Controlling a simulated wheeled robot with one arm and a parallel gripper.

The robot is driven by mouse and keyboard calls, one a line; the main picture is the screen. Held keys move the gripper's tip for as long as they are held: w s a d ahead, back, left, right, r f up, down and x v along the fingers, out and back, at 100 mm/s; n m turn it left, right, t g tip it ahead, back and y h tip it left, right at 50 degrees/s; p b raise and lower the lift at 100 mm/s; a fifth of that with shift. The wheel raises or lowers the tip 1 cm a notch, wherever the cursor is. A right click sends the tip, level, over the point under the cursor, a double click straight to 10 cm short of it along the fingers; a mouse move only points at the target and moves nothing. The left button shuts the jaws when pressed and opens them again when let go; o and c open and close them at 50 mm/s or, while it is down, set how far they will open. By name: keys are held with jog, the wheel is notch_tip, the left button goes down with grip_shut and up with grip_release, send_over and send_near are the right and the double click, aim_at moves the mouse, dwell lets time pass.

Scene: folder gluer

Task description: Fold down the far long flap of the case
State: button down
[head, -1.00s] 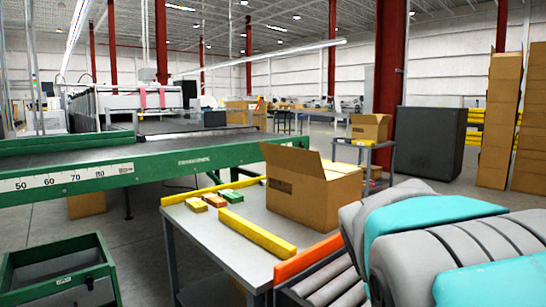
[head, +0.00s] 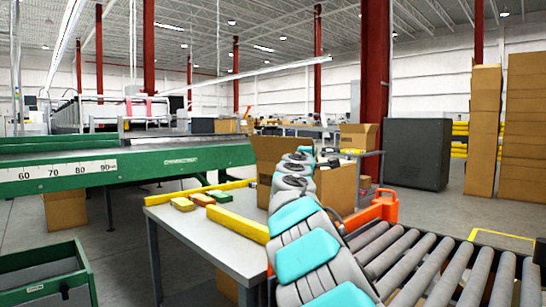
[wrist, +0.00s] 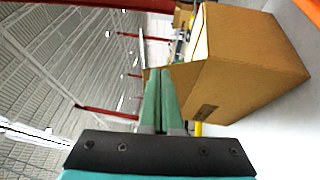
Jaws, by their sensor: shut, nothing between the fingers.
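The case (head: 338,188) is a brown cardboard box on the grey table (head: 195,232) in the head view. A flap (head: 268,155) stands up at its far left side. My arm covers part of the case and its top, so the other flaps cannot be made out. In the wrist view the case (wrist: 258,65) fills the upper right, tilted in the picture. My gripper (wrist: 160,72) is shut and empty, its two green fingers together beside the case. Whether they touch it I cannot tell. In the head view the fingertips are hidden by my own arm.
Yellow, orange and green blocks (head: 201,198) lie left of the case, near a long yellow bar (head: 235,221). A roller conveyor (head: 440,262) with an orange end (head: 376,212) adjoins the table on the right. A green machine rail (head: 150,165) runs behind left.

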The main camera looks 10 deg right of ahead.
jog(key=w+a+f+n+t+y+b, duration=0.1)
jog(key=w+a+f+n+t+y, duration=0.2)
jog(key=a, duration=0.4)
jog(key=w+a+n+t+y+b, duration=0.1)
jog(key=w+a+n+y+b, duration=0.1)
jog(key=w+a+n+y, duration=0.3)
jog(key=h+p, duration=0.1)
jog(key=p, duration=0.9)
send_near(273, 139)
jog(key=w+a, duration=0.2)
jog(key=w, duration=0.1)
jog(key=w+d+r+p, duration=0.1)
jog(key=p, duration=0.1)
jog(key=w+d+p, duration=0.1)
jog(key=p, duration=0.2)
jog(key=shift+w+d+r, duration=0.1)
jog(key=shift+d+r, duration=0.25)
jog(key=shift+r, duration=0.05)
